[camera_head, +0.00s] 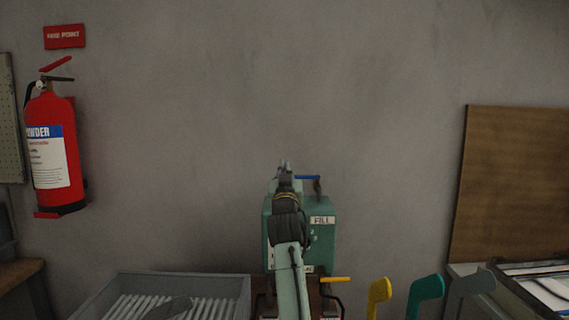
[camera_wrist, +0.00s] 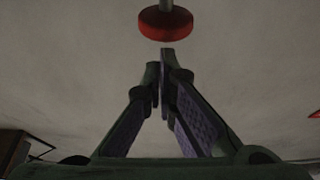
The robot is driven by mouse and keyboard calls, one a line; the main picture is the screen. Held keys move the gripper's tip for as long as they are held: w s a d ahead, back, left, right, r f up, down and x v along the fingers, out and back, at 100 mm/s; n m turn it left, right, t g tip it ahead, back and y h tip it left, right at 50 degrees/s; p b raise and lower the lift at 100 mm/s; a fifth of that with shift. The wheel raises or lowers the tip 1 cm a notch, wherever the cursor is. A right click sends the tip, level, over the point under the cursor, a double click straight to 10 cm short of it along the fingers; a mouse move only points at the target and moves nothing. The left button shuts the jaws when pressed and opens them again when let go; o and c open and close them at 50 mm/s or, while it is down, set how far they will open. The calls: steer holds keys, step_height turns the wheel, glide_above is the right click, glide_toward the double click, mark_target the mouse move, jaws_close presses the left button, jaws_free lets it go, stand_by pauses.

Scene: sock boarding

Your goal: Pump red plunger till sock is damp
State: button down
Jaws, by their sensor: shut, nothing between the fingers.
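The red plunger (camera_wrist: 165,24) shows in the wrist view as a round red knob on a grey stem. My gripper (camera_wrist: 167,58) is shut and empty, its fingertips just short of the knob in that picture. A narrow gap shows between them; I cannot tell the true distance. In the head view my gripper (camera_head: 285,167) is in front of and above a green box (camera_head: 322,236) labelled FILL. My arm covers much of the box, and the red knob cannot be made out there. I cannot identify the sock in either view.
A grey bin (camera_head: 240,290) with pale slats is at lower left. Yellow (camera_head: 379,291) and green (camera_head: 426,290) foot-shaped forms stand at lower right. A yellow lever (camera_head: 335,280) and blue handle (camera_head: 308,177) are by the box. A fire extinguisher (camera_head: 55,150) hangs at left.

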step_height(320, 180, down, 5)
steer(key=shift+w+r+b, duration=0.1)
steer(key=shift+r+b, duration=0.05)
steer(key=shift+b, duration=1.1)
steer(key=shift+r, duration=0.1)
